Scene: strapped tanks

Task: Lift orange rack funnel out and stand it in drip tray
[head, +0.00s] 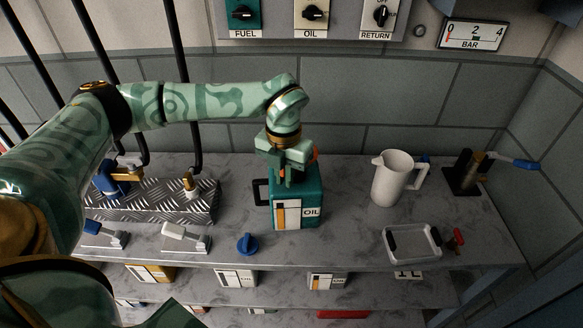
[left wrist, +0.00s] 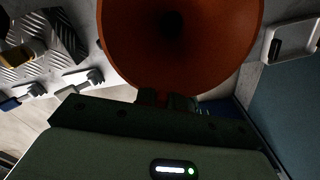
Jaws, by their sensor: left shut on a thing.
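My left gripper (head: 290,174) is over the teal tank labelled OIL (head: 299,204), pointing down. It is shut on the orange funnel (head: 315,153), of which only a sliver shows behind the gripper in the head view. In the left wrist view the funnel's wide orange cone (left wrist: 180,45) fills the top middle, its mouth facing the camera. Its spout is hidden, so I cannot tell whether it is still in the tank's opening. The shallow drip tray (head: 412,244) lies empty on the bench to the right. My right gripper is not in view.
A white jug (head: 395,178) stands between the tank and a blue-handled valve stand (head: 468,172). A small red valve (head: 457,238) is beside the tray. A blue knob (head: 247,243) lies in front of the tank. A chequered metal block (head: 150,202) stands left.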

